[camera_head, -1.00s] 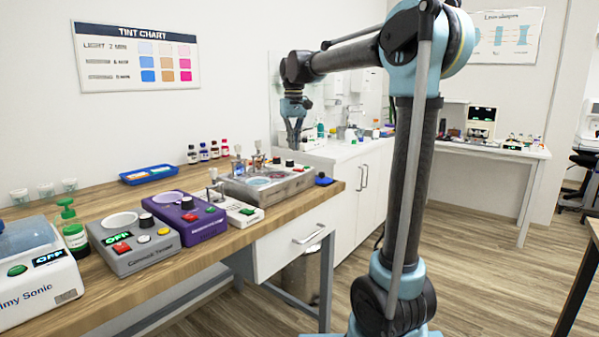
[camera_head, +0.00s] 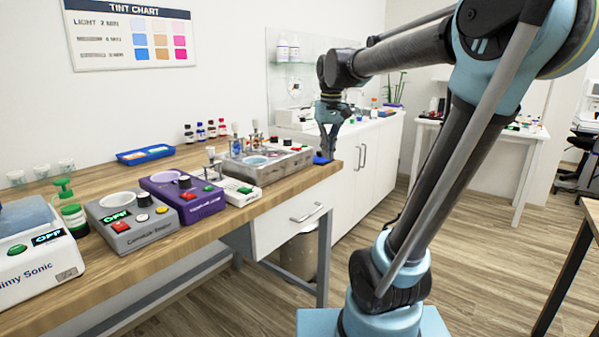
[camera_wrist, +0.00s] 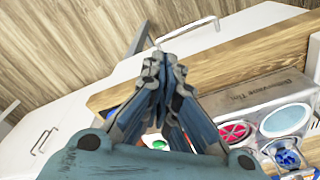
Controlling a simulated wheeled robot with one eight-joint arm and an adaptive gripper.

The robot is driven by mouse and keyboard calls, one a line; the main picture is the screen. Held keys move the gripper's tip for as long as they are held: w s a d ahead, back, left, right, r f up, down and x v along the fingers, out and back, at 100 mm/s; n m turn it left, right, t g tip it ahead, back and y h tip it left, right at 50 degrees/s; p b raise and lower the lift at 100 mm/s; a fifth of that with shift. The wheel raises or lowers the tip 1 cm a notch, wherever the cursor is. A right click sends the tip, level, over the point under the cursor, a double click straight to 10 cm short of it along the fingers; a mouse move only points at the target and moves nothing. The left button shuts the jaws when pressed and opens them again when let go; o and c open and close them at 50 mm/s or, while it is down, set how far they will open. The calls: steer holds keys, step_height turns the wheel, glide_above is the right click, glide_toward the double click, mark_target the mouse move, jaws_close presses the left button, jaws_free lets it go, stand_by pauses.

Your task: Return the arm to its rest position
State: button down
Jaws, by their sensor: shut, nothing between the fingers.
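My arm stands on the right of the head view, bent at its elbow, with the forearm reaching left. My gripper (camera_head: 326,150) points down just above the far right end of the wooden bench (camera_head: 262,203). In the wrist view my gripper (camera_wrist: 162,92) shows with its fingers together and nothing between them. A blue object (camera_head: 321,159) lies at the bench end right by the fingertips; whether they touch it I cannot tell.
A grey tint tank (camera_head: 265,172) is left of my gripper; the wrist view shows its red and pale wells. A purple device (camera_head: 182,197), a grey device (camera_head: 135,228) and a white cleaner (camera_head: 40,262) line the bench. White cabinets (camera_head: 375,160) stand behind.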

steer(key=s+d+f+m, duration=0.1)
steer(key=s+d+f, duration=0.2)
steer(key=s+f, duration=0.3)
steer(key=s+d+f+t, duration=0.1)
steer(key=s+d+f, duration=0.2)
steer(key=s+f, duration=0.4)
steer(key=s+d+f+m, duration=0.1)
steer(key=s+d+f, duration=0.3)
steer(key=s+f, duration=0.3)
step_height(320, 180, down, 2)
steer(key=shift+f+m, duration=0.2)
steer(key=shift+m, duration=0.1)
